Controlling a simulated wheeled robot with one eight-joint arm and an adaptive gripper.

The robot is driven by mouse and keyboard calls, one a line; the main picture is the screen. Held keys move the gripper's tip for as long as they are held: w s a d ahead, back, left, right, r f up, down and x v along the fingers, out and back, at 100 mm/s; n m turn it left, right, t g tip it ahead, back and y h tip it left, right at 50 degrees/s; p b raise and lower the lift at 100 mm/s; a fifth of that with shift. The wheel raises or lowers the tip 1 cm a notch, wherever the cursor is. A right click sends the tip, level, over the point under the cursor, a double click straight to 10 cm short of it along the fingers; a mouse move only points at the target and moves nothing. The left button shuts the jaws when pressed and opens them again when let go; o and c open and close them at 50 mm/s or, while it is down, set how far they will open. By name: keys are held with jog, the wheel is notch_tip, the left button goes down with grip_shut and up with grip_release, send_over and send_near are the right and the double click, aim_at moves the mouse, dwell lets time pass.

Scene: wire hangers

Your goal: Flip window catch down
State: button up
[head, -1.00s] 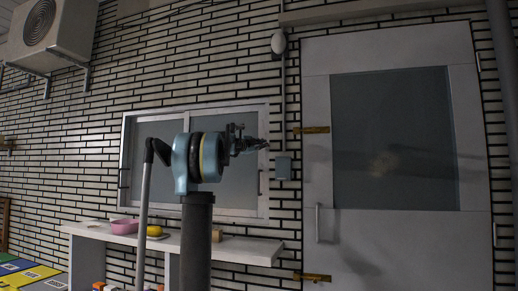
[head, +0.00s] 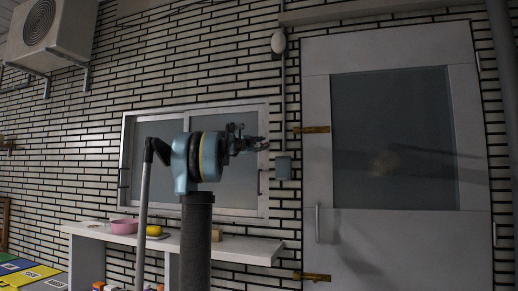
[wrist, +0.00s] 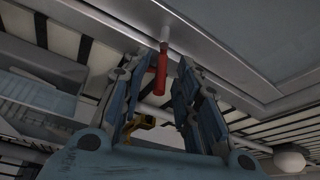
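The window (head: 237,175) is set in the brick wall, in a light metal frame. My gripper (head: 263,144) is in front of the right side of its frame. In the wrist view, the catch appears as a red handle (wrist: 160,75) on a pale stem at the metal frame (wrist: 195,45). My gripper (wrist: 171,68) is open in the wrist view, with a finger on each side of the red handle. The handle is nearer the left finger; I cannot tell whether they touch. In the head view my gripper and arm hide part of the window, and I cannot make out the red handle.
A grey wall box (head: 283,167) and a white door (head: 317,100) with brass hinges are to the right. A white shelf (head: 240,248) below the window holds a pink bowl (head: 125,226) and a yellow item (head: 154,231). An air conditioner (head: 55,30) hangs upper left.

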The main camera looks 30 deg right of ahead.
jog(key=v, duration=0.7)
jog(key=shift+a, duration=0.4)
jog(key=shift+f, duration=0.1)
jog(key=w+a+r+m+g+y, duration=0.1)
jog(key=w+a+r+m+g, duration=0.15)
jog(key=a+m+g, duration=0.65)
jog(key=shift+t, duration=0.7)
jog(key=d, duration=0.5)
jog(key=d+f, duration=0.1)
jog(key=d, duration=1)
jog(key=shift+s+f, duration=0.25)
